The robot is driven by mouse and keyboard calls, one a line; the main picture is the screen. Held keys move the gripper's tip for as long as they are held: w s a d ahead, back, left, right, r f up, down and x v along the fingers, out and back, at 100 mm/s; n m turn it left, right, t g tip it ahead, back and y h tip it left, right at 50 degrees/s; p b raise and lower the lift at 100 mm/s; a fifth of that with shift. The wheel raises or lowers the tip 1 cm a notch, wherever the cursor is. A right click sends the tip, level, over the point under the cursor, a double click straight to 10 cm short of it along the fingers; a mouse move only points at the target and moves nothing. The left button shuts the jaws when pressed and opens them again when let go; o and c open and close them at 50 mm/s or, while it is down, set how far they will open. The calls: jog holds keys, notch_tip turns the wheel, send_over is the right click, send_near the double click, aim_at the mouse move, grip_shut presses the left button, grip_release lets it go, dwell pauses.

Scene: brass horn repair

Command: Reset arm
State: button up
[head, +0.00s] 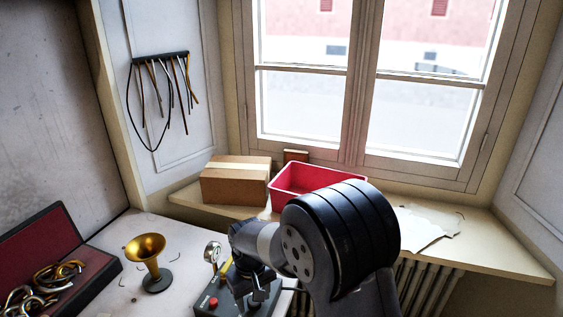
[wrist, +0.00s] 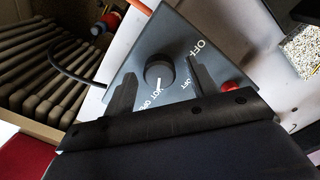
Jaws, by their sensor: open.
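My arm (head: 340,240) reaches from the lower right, and my gripper (head: 257,292) is over the right part of a dark control box (head: 212,301) on the white worktop. Whether the fingers touch the box I cannot tell.
A brass horn bell (head: 146,249) on a dark base stands left of the box. A round gauge (head: 212,252) is behind the box. A red-lined case (head: 40,247) holds brass tubing. A cardboard box (head: 235,185) and red bin (head: 290,181) sit on the sill above a radiator (head: 415,288).

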jog(key=n+p, duration=0.1)
jog(key=n, duration=0.4)
jog(key=shift+n+p, duration=0.3)
notch_tip(320, 180, up, 11)
jog(key=b, duration=0.1)
jog(key=shift+s+f, duration=0.1)
